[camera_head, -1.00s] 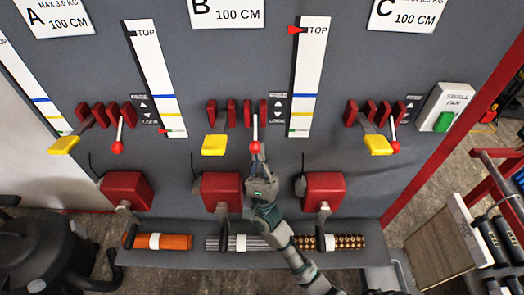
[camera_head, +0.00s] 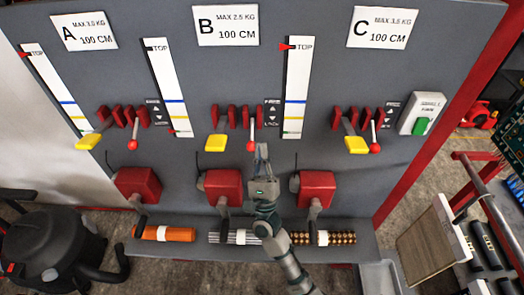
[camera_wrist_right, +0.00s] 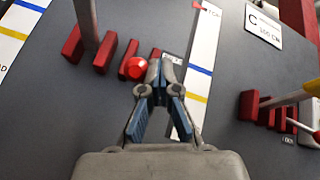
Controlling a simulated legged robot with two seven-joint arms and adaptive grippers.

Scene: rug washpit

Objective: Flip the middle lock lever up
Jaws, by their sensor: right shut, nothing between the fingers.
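The middle lock lever is a thin silver rod with a red ball knob (camera_head: 251,147), under sign B. It hangs down from the red bracket (camera_head: 252,115). In the right wrist view the red knob (camera_wrist_right: 137,68) lies just left of the fingertips, and its rod is mostly hidden. My right gripper (camera_head: 262,150) is shut and empty, its tips close beside the knob on the right. It also shows in the wrist view (camera_wrist_right: 160,70); I cannot tell whether it touches the knob. My left gripper is out of view.
A yellow-handled lever (camera_head: 215,143) sits left of the middle lock lever. Red boxes (camera_head: 222,187) with cranks stand out below, above rolled rugs (camera_head: 164,234). Similar lever pairs sit under A and C. A white scale strip (camera_head: 297,90) is to the right.

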